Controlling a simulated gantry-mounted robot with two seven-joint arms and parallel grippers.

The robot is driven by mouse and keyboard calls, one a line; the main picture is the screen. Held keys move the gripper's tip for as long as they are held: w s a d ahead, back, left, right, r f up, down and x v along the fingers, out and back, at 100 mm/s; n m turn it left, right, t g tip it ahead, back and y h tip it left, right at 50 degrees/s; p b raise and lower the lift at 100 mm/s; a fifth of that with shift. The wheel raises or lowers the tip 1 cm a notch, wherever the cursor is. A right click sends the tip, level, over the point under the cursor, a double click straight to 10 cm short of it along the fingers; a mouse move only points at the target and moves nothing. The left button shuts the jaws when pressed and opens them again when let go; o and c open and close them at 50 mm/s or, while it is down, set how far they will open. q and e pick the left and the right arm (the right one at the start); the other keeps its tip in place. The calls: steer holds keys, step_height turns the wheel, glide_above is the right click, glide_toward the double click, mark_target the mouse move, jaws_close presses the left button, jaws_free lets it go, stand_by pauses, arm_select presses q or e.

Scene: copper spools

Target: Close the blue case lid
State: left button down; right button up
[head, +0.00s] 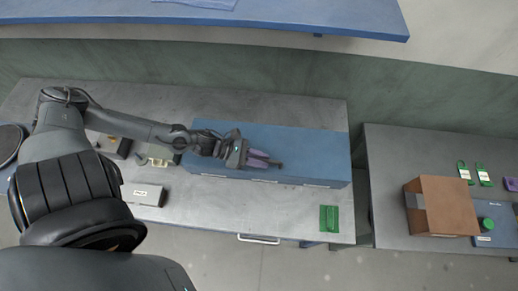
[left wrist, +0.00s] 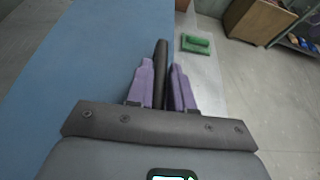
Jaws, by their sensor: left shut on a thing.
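The blue case (head: 315,152) lies lengthwise on the grey table, with its flat blue lid on top. The lid looks level and down; I cannot tell whether a small gap is left at its front edge. The lid also fills the left of the left wrist view (left wrist: 75,70). My left gripper (head: 268,160) is over the front part of the case. Its purple fingers are shut on a dark bar-shaped handle (left wrist: 161,68), which shows between them in the left wrist view. My right gripper is not in view.
A green item (head: 329,218) lies at the table's front right. A small grey box (head: 148,194) and other small items are at the left. A second table at the right holds a brown box (head: 441,206) and green pieces. A blue shelf (head: 280,14) is behind.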

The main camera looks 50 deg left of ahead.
arm_select(q)
steer(key=shift+s+f, duration=0.25)
steer(key=shift+f, duration=0.2)
steer(key=c, duration=1.3)
jaws_free()
steer(key=shift+c, duration=0.2)
steer(key=shift+o, duration=1.2)
steer(key=shift+w+d, duration=0.1)
steer(key=shift+d, duration=0.05)
steer(key=shift+r, duration=0.1)
steer(key=shift+s+a+r, duration=0.25)
steer(key=shift+s+a, duration=0.1)
steer(key=shift+a, duration=0.05)
steer(key=p+v, duration=0.4)
steer(key=v, duration=0.4)
steer(key=shift+s+a+r, duration=0.1)
steer(key=shift+a+r, duration=0.1)
steer(key=shift+s+a+r, duration=0.15)
steer(key=shift+s+a, duration=0.25)
